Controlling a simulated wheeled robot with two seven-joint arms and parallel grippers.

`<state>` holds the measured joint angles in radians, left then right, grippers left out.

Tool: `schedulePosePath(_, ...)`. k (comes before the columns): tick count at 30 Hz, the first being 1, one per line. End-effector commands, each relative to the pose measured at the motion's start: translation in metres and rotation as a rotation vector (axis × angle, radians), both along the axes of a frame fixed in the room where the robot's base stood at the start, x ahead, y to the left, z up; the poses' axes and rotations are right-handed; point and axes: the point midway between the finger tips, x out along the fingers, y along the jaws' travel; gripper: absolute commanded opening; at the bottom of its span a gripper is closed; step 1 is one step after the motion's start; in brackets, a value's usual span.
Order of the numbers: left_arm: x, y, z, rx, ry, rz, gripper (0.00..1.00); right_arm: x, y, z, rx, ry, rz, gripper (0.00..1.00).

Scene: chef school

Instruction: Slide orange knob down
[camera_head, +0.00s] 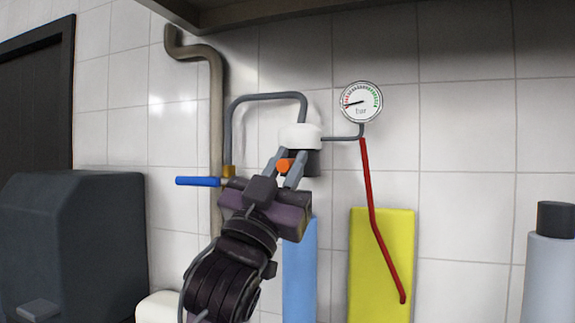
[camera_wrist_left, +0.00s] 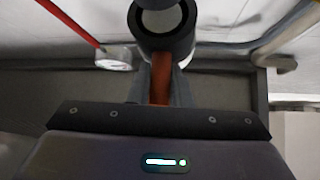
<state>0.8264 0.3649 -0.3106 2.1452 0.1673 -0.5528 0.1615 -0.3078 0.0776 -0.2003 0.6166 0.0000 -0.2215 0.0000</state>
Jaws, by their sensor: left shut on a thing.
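The orange knob (camera_head: 284,166) sits just below the white cylinder (camera_head: 300,137) of the wall fixture, in front of its dark lower part (camera_head: 313,163). My left gripper (camera_head: 289,160) reaches up to it with its two fingers on either side, shut on the knob. In the left wrist view the knob (camera_wrist_left: 161,80) shows as an orange-brown strip between the fingers, below a dark round opening (camera_wrist_left: 162,20). The fingers partly hide the knob. My right gripper is in neither view.
A grey pipe with a blue lever (camera_head: 198,182) runs left of the fixture. A pressure gauge (camera_head: 361,102) and a red bar (camera_head: 374,200) are to the right. Blue (camera_head: 300,270) and yellow (camera_head: 381,285) boards stand below. A dark shelf (camera_head: 330,8) is overhead.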

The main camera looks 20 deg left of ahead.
Motion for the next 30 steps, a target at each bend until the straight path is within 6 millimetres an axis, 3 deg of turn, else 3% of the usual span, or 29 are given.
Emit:
schedulePosePath(5, 0.000, 0.000, -0.006, 0.001, 0.002, 0.000, 0.00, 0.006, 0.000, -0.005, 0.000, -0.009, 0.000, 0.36)
schedulePosePath(15, 0.000, 0.000, -0.052, 0.001, 0.003, 0.000, 0.00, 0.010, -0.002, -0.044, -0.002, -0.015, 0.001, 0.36)
schedulePosePath(25, 0.002, -0.002, -0.053, 0.006, 0.010, -0.001, 0.00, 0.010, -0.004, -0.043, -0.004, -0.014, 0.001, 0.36)
schedulePosePath(26, 0.002, -0.002, -0.053, 0.006, 0.010, -0.001, 0.22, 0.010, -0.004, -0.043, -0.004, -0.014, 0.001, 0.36)
schedulePosePath(30, 0.002, -0.001, -0.052, 0.004, 0.007, -0.001, 0.40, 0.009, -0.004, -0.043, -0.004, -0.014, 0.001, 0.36)
